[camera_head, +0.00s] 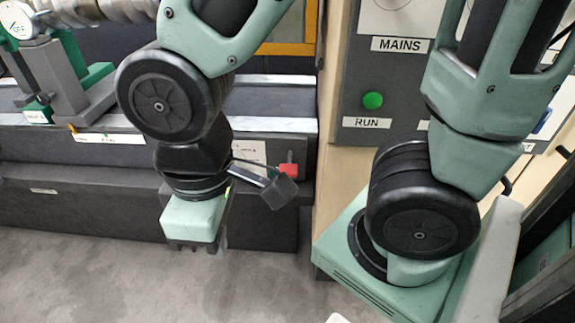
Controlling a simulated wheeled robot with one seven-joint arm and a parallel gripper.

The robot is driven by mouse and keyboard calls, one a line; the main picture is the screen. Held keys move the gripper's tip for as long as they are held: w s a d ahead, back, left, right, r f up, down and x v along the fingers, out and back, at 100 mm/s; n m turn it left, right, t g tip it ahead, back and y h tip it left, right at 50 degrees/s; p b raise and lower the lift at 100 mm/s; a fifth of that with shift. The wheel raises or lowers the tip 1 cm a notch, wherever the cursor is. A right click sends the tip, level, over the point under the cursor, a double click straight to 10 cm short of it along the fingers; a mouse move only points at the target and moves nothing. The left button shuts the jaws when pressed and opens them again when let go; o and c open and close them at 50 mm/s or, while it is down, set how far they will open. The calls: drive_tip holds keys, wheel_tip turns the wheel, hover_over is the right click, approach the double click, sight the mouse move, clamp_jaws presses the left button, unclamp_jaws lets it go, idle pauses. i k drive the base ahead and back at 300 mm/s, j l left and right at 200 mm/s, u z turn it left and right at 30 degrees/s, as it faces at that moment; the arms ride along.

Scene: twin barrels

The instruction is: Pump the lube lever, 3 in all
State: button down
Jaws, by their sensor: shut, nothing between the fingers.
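My gripper (196,246) hangs from the wrist at the lower middle, in front of the dark machine base, with its fingers pointing down over the floor. It is shut and empty. A small red piece (289,170) shows on the machine's front face, right of my wrist; it may be the lube lever's grip, but I cannot tell. A dark block on a short bar hangs just below it and seems attached to my wrist. My gripper is to the left of the red piece, lower in the picture and apart from it. The rest of any lever is hidden.
A grey panel (352,98) with a green button (372,100) labelled RUN and a MAINS plate (400,45) stands at the right, partly behind my arm. A dial gauge (18,20) and metal fixture (62,85) sit at upper left. Grey floor (90,270) is clear below.

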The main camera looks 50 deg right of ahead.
sight(290, 170)
drive_tip(key=i+j, duration=1.3)
drive_tip(key=j, duration=0.15)
drive_tip(key=z, duration=2.85)
